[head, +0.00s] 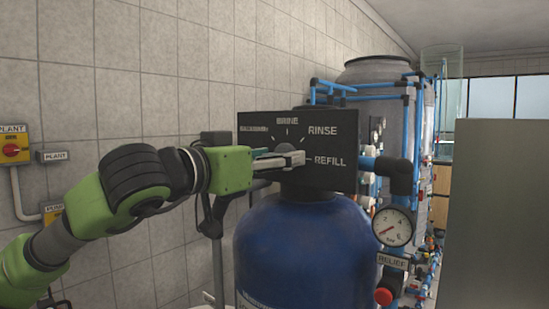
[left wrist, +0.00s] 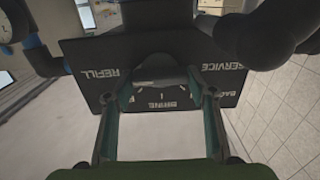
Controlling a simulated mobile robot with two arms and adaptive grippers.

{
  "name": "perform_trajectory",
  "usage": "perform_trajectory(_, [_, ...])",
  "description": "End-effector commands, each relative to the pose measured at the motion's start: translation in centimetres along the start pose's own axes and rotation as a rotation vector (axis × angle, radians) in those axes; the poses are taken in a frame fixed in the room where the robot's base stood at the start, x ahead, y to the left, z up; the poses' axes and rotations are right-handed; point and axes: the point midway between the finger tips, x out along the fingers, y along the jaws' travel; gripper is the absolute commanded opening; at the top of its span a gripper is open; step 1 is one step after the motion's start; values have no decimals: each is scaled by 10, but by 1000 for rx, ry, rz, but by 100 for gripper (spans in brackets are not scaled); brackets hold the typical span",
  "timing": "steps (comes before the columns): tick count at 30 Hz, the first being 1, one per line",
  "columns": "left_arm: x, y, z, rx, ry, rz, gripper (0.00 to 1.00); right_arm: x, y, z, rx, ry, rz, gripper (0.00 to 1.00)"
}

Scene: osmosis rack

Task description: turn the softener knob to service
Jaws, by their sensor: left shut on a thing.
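The softener's black control head (head: 340,126) sits on top of a blue tank. In the head view its face reads backwash, brine, rinse and refill; the left wrist view shows the face (left wrist: 75,55) upside down, with service, refill and brine legible. My left gripper (head: 290,160) reaches the face from the left and is shut on the dark softener knob (left wrist: 160,76), which sits between its fingers (left wrist: 160,88) in the left wrist view. The gripper hides most of the knob in the head view. I cannot tell which label the knob points to. My right gripper is not in view.
The blue softener tank (head: 300,250) stands below. A pressure gauge (head: 393,226) and a red relief knob (head: 383,296) are on piping to the right. A tiled wall (head: 130,90) runs along the left, and a grey panel (head: 495,210) stands at the right.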

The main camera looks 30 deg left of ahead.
Motion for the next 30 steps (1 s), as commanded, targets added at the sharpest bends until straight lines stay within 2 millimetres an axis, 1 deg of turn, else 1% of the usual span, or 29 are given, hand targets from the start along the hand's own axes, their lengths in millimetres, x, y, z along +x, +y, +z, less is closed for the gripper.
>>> perform_trajectory(5, [0,-1,1,-46,1,0,30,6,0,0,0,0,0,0])
perform_trajectory(11, [1,0,3,-165,1,1,30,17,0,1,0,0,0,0])
perform_trajectory(18, [1,-1,3,-380,0,1,30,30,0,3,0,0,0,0])
perform_trajectory(30, [0,-2,2,-762,1,1,30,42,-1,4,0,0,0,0])
